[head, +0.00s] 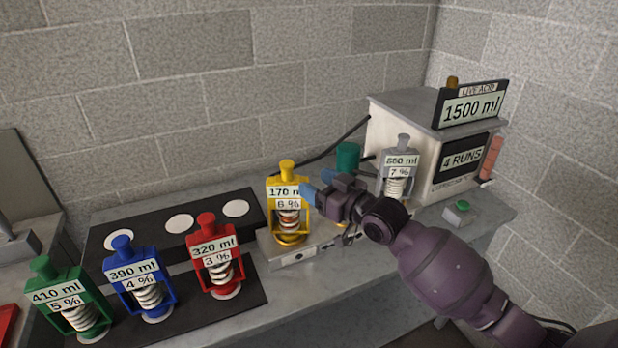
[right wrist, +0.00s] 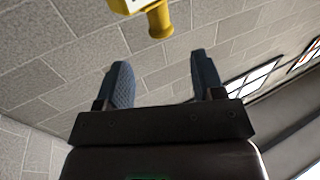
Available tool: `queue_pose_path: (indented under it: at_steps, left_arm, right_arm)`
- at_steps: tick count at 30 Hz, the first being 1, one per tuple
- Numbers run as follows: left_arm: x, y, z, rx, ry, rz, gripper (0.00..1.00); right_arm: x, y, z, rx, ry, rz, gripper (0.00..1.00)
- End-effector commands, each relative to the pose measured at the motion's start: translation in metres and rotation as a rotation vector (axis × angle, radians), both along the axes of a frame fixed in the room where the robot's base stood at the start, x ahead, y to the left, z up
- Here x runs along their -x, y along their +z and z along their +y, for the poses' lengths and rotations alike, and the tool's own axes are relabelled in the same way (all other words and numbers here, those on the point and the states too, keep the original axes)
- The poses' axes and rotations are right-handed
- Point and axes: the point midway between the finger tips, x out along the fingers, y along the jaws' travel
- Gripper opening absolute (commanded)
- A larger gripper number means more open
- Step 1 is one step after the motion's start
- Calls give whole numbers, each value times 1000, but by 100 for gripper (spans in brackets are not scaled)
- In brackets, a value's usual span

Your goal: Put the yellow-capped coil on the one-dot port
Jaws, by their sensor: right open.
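The yellow-capped coil (head: 288,208), labelled 170 ml and 6 %, stands upright on the left end of a light grey port block (head: 272,247). Small marks show on the block's front, but I cannot surely count their dots. My right gripper (head: 318,190) is just to the right of the yellow frame, and its arm hides part of the block. In the right wrist view the two blue fingers (right wrist: 162,80) are apart with nothing between them. The yellow cap (right wrist: 158,20) shows ahead of them, beyond the fingertips. My left gripper is not in view.
Green (head: 70,300), blue (head: 142,283) and red (head: 216,255) coils stand on a dark mat at left. A black rack (head: 150,228) with white discs lies behind. A grey coil (head: 398,165) stands by the white 4 RUNS machine (head: 405,125). A green button (head: 462,206) is at right.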

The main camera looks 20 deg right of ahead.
Motion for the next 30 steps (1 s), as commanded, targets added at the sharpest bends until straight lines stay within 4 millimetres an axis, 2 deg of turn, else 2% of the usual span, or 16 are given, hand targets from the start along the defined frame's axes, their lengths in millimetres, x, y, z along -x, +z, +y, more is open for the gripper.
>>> queue_pose_path:
  at_steps: [5,8,11,13,17,21,24,27,30]
  left_arm:
    - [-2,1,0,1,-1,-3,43]
    - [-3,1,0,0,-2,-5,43]
    - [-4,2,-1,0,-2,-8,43]
    - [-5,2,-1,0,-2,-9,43]
    - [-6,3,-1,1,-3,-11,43]
    - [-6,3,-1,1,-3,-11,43]
    - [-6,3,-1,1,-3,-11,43]
    - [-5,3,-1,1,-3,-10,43]
    - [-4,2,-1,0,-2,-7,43]
  right_arm:
    - [4,0,-2,-1,0,0,62]
    - [7,-8,-2,0,-7,11,62]
    - [20,-34,-5,5,-32,46,62]
    - [37,-62,-8,13,-63,84,62]
    - [80,-122,-15,41,-138,176,62]
    - [135,-181,-22,82,-221,281,62]
    - [177,-217,-26,117,-280,358,62]
    - [216,-244,-30,149,-331,427,62]
    - [248,-263,-32,180,-368,482,62]
